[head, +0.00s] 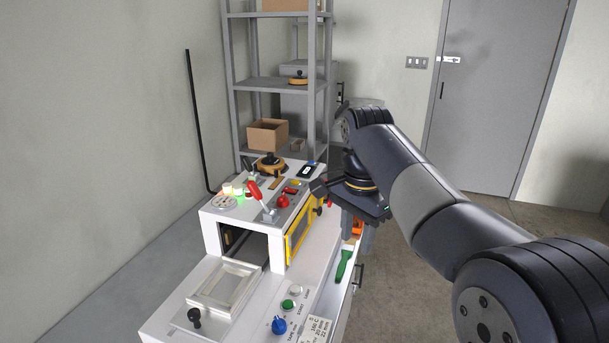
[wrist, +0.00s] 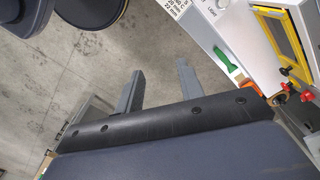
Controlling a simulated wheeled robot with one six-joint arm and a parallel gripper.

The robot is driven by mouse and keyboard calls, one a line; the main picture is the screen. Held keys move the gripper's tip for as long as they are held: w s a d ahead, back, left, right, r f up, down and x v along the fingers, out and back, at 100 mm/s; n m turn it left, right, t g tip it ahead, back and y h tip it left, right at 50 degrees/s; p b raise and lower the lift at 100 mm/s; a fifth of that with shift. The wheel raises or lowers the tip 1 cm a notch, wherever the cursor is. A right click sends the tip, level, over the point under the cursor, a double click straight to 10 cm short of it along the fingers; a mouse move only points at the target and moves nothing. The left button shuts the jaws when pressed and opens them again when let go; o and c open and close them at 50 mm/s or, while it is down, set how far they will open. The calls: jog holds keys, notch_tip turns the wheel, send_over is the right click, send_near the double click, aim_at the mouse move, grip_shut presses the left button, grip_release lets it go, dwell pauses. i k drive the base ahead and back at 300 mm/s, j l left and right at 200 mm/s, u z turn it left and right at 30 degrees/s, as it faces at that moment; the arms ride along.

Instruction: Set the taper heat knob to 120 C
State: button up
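The white box former (head: 215,215) fills the lower middle of the head view. Several knobs show on it: a red one (head: 283,201) on top, a blue one (head: 278,325) on the front ledge, and red (head: 330,203) and black (head: 319,210) ones at the right side. I cannot tell which is the taper heat knob, nor read any setting. My gripper (wrist: 158,72) is open and empty, its two grey fingers apart in the wrist view. In the head view it hangs beside the machine's right side, clear of the blue knob.
A yellow-framed panel (head: 299,230) faces right. A red-handled lever (head: 254,191) stands on top. Grey shelving (head: 270,83) stands behind. Open floor (head: 400,290) is at the right.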

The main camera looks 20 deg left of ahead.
aim_at(283, 200)
jog(key=i+l+u, duration=0.15)
jog(key=i+u, duration=0.3)
jog(key=i, duration=0.15)
jog(key=i+l+u, duration=0.3)
jog(key=i+u, duration=0.15)
jog(key=i+l+u, duration=0.5)
jog(key=i+l, duration=0.05)
